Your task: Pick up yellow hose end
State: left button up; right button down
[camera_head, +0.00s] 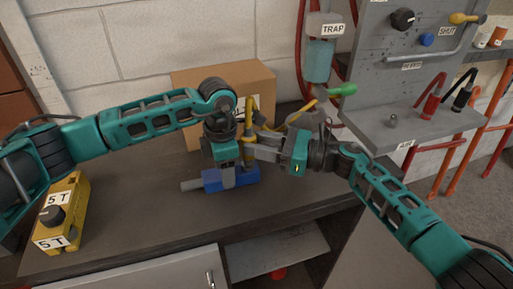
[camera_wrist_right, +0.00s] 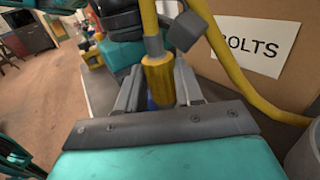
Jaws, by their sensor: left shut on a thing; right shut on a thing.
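The yellow hose end (camera_wrist_right: 158,82) is a thick yellow sleeve between the fingers of my right gripper (camera_wrist_right: 158,95) in the right wrist view. The yellow hose rises from it, and a yellow loop passes to the right. In the head view my right gripper (camera_head: 250,150) reaches in from the right and is shut on the hose end, which stands roughly upright above the bench. My left gripper (camera_head: 228,180) points down and is shut on a blue block (camera_head: 212,181) with a grey cylindrical end, on the bench. The fingers partly hide both held things.
A cardboard box (camera_head: 187,86) labelled BOLTS (camera_wrist_right: 250,38) stands behind the grippers. A yellow 5 T device (camera_head: 63,212) with a dark knob is at the bench's left. A grey panel with a shelf (camera_head: 425,130) is at right. The bench front (camera_head: 130,235) is clear.

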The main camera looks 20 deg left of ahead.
pick_arm(q)
jog(key=shift+s+a, duration=0.1)
pick_arm(e)
jog(key=w+d, duration=0.1)
jog(key=d, duration=1.6)
pick_arm(q)
jog(key=shift+f, duration=0.1)
pick_arm(e)
jog(key=shift+d+r, duration=0.15)
jog(key=shift+r, duration=1.05)
jog(key=shift+d+r, duration=0.1)
jog(key=shift+r, duration=1.1)
pick_arm(q)
jog(key=o, duration=1.4)
jog(key=shift+c, duration=0.2)
